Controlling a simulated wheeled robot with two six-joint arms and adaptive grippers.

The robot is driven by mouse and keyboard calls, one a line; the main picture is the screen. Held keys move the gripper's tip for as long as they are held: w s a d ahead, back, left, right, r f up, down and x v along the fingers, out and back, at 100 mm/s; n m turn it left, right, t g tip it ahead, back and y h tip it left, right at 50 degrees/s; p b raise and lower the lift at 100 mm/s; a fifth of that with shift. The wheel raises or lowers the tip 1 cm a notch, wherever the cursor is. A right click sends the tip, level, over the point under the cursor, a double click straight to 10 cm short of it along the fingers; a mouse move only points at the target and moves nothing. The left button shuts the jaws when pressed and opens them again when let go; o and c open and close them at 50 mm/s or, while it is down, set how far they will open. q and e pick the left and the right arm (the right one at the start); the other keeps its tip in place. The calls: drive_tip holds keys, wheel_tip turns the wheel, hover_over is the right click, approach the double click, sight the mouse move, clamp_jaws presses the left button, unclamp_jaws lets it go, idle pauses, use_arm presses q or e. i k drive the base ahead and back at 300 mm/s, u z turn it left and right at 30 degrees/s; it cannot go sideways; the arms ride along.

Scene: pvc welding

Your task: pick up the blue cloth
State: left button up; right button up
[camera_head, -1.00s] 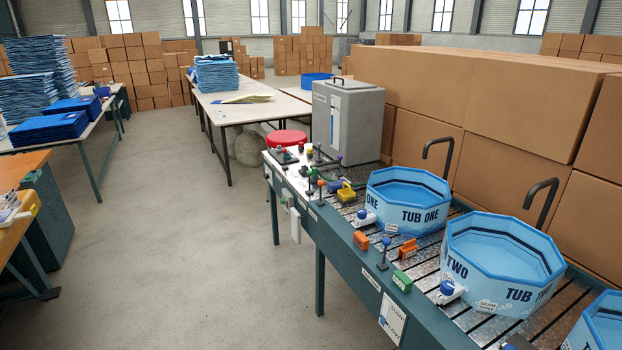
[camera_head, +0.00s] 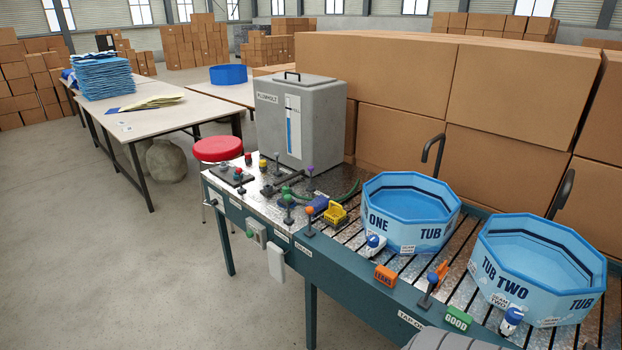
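I cannot pick out a single blue cloth for certain. A small blue item (camera_head: 317,203) lies on the metal-topped bench (camera_head: 345,284) beside a yellow basket (camera_head: 334,214); it is too small to tell whether it is cloth. A stack of folded blue sheets (camera_head: 103,76) sits on the far left table (camera_head: 165,111). Neither of my grippers shows in this view.
Tub One (camera_head: 410,212) and Tub Two (camera_head: 538,268), light blue octagons, stand on the bench's right part. A grey lidded tank (camera_head: 300,122) stands behind. A red stool (camera_head: 217,149) is left of the bench. Cartons (camera_head: 510,100) wall off the back right. Left floor is clear.

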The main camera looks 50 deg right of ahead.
sight(321, 202)
drive_tip(key=z, duration=0.35)
drive_tip(key=i, duration=1)
drive_tip(key=z, duration=1.45)
drive_tip(key=i, duration=0.85)
drive_tip(key=z, duration=0.95)
